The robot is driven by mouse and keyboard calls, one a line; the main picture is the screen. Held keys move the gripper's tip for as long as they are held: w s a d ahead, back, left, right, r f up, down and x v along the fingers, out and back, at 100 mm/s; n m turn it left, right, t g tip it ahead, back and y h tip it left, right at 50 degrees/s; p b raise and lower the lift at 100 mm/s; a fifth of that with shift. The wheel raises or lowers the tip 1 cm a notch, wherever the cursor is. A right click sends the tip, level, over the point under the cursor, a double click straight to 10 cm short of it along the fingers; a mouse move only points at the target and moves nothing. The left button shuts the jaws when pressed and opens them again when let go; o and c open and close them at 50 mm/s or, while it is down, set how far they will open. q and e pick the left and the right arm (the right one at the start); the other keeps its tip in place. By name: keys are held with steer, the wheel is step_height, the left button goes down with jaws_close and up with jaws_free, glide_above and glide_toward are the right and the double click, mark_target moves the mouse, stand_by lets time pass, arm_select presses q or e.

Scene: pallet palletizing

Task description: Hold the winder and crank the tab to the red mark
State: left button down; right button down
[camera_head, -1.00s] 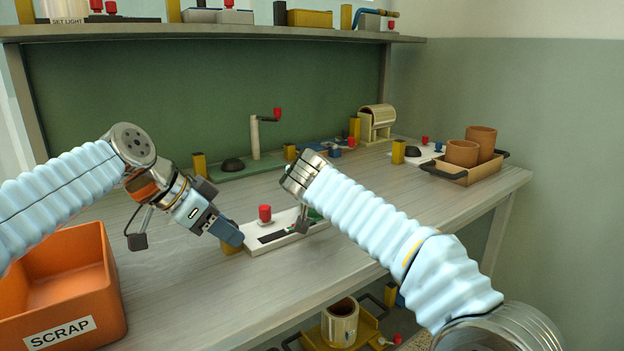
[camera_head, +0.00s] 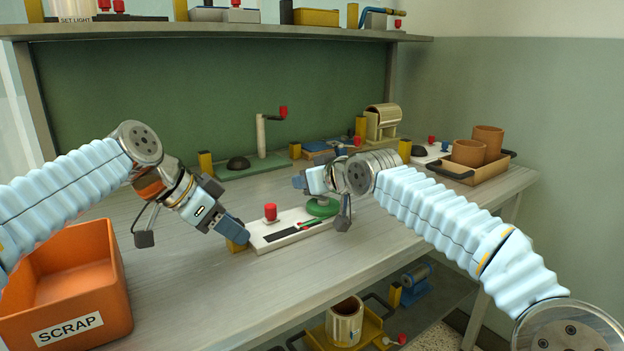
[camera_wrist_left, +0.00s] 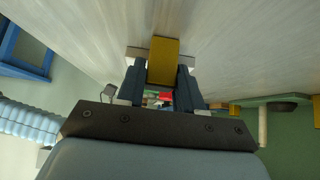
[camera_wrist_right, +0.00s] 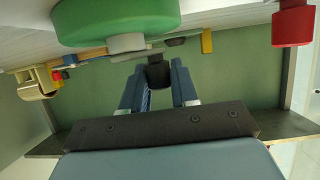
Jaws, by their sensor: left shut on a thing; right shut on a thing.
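The winder's white base (camera_head: 292,236) lies on the workbench. It carries a red knob (camera_head: 270,212), a dark slot and a green disc (camera_head: 322,207). Small red and green bits show by the slot; I cannot tell tab from mark. My left gripper (camera_head: 235,236) is shut on the yellow block (camera_wrist_left: 163,60) at the base's left end. My right gripper (camera_head: 302,183) is above and behind the disc. In the right wrist view its fingers are shut on a dark crank grip (camera_wrist_right: 158,76) beside the green disc (camera_wrist_right: 118,18). The grip is hidden in the head view.
An orange scrap bin (camera_head: 68,290) stands at the left front. A green stand with a red-tipped crank (camera_head: 262,136) is behind. A blue item (camera_head: 325,148) and a cream drum (camera_head: 382,120) stand further back. A tray of brown pots (camera_head: 470,172) is at right.

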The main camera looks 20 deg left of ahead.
steer(key=n+g+y, duration=0.1)
steer(key=s+n+g, duration=0.1)
steer(key=n+g, duration=0.1)
steer(key=n+g+y, duration=0.1)
steer(key=shift+s+a+g+y, duration=0.2)
steer(key=shift+s+g+y, duration=0.05)
steer(key=shift+g+y, duration=0.05)
steer(key=shift+s+n+g+y, duration=0.15)
steer(key=shift+n+g+y, duration=0.15)
steer(key=shift+n+g, duration=0.8)
steer(key=shift+s+n+g, duration=0.45)
steer(key=shift+n+g, duration=0.05)
steer(key=shift+n, duration=0.1)
steer(key=c, duration=0.9)
jaws_free()
steer(key=shift+c, duration=0.2)
steer(key=shift+d, duration=0.1)
steer(key=shift+w+d+r, duration=0.1)
steer(key=shift+d+r, duration=0.15)
steer(key=shift+d, duration=0.25)
steer(key=v, duration=1.1)
steer(key=shift+f, duration=0.15)
